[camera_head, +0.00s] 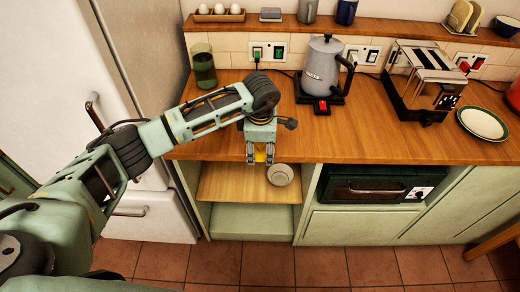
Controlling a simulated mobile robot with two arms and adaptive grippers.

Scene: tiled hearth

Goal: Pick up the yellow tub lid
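My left arm comes in from the left, and my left gripper (260,160) points down in front of the counter's front edge, over the open shelf. A small patch of yellow, which may be the yellow tub lid (260,155), shows between its two fingers. The patch is too small and too covered to tell whether the fingers grip it or it lies behind them. The fingers stand a little apart. My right gripper is not in view.
A pale round bowl (280,174) sits on the wooden shelf (230,184), just right of my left gripper. A black oven (368,187) is right of the shelf. The wooden counter (352,137) above holds a grey kettle (322,66), a toaster (424,82) and a green glass (203,68).

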